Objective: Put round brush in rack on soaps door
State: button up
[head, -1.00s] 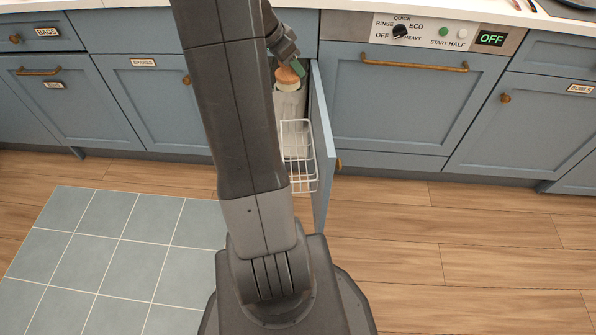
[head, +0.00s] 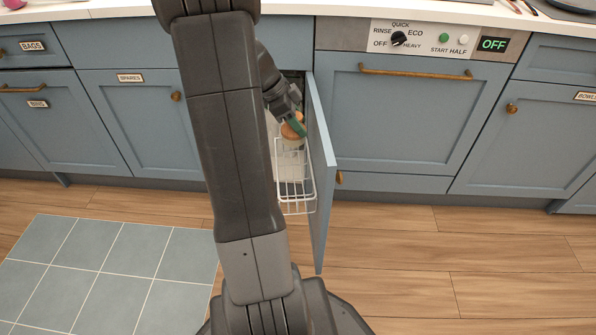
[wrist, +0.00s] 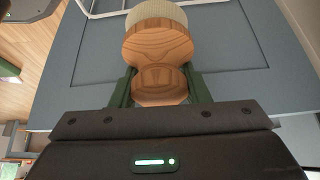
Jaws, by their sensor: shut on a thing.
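The round brush has a wooden handle (wrist: 158,45) and pale bristles (wrist: 160,13). My gripper (wrist: 160,88) is shut on the wooden knob, with a green finger on each side. In the head view the brush (head: 291,132) hangs bristles down from my gripper (head: 298,124), just above the white wire rack (head: 295,205). The rack is on the inner face of the open soaps door (head: 321,160). In the wrist view part of the white wire (wrist: 103,14) shows beyond the bristles. Whether the bristles are inside the rim I cannot tell.
The open door stands out from the cupboard front, close to the right of my gripper. The dishwasher front (head: 410,115) is to its right, the spares cupboard (head: 140,115) to the left. My arm hides part of the opening. Wooden floor (head: 440,240) in front is clear.

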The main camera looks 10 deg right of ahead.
notch_tip(320, 180, down, 16)
jog(key=b, duration=0.5)
jog(key=shift+f, duration=0.15)
jog(key=shift+f+b, duration=0.2)
jog(key=shift+b, duration=0.1)
jog(key=o, duration=1)
jog(key=shift+r, duration=0.1)
jog(key=p+v, duration=0.4)
jog(key=v, duration=0.8)
jog(key=shift+p, duration=0.3)
jog(key=shift+r, duration=0.15)
